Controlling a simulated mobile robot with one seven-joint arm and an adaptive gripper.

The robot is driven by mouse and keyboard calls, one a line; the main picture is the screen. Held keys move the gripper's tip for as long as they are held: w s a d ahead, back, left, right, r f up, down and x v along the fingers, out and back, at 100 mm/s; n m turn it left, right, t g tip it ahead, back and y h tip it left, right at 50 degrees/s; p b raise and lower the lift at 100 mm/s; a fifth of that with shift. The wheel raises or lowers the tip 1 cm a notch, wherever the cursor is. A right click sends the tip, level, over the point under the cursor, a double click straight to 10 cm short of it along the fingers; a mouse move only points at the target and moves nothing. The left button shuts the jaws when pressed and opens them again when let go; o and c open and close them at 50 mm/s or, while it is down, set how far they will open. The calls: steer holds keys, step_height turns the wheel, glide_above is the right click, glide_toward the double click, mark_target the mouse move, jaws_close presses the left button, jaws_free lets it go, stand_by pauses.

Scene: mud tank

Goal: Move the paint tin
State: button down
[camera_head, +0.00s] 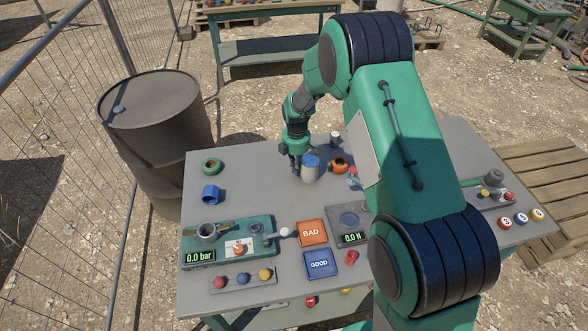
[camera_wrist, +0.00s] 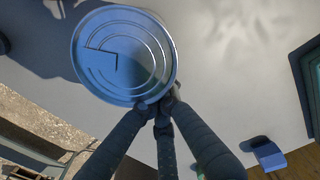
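The paint tin (camera_head: 310,171) has a blue lid and a grey side. It stands upright at the back middle of the grey table, as far as the head view shows. My gripper (camera_head: 294,165) points down at its left side. In the wrist view the tin's round metal lid (camera_wrist: 123,55) fills the upper left, with ridged rings. The dark fingers of my gripper (camera_wrist: 164,102) come close together at the lid's lower right rim. Their tips are partly hidden, and I cannot tell whether they grasp the tin or only sit against it.
An orange-and-black ring part (camera_head: 339,166) and a small grey cylinder stand right of the tin. A green ring (camera_head: 212,166) and a blue part (camera_head: 211,194) lie left. BAD (camera_head: 312,232) and GOOD (camera_head: 320,264) pads sit in front. Bare table lies left of my gripper.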

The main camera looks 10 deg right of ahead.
steer(key=shift+a, duration=0.15)
steer(key=shift+a, duration=0.5)
steer(key=a, duration=0.3)
steer(key=shift+r, duration=0.25)
step_height(320, 180, up, 10)
steer(key=p, duration=0.1)
steer(key=shift+d+f, duration=0.15)
steer(key=shift+f, duration=0.1)
steer(key=shift+s+p, duration=0.1)
steer(key=shift+p, duration=0.2)
steer(key=s+d+m, duration=0.3)
steer(key=s+m, duration=0.2)
steer(key=m, duration=0.5)
steer(key=s+d+m+p, duration=0.1)
steer(key=s+d+m, duration=0.2)
steer(key=m, duration=0.7)
steer(key=s, duration=0.2)
steer(key=shift+s+d+r, duration=0.3)
steer(key=shift+s+d, duration=0.1)
steer(key=shift+f, duration=0.1)
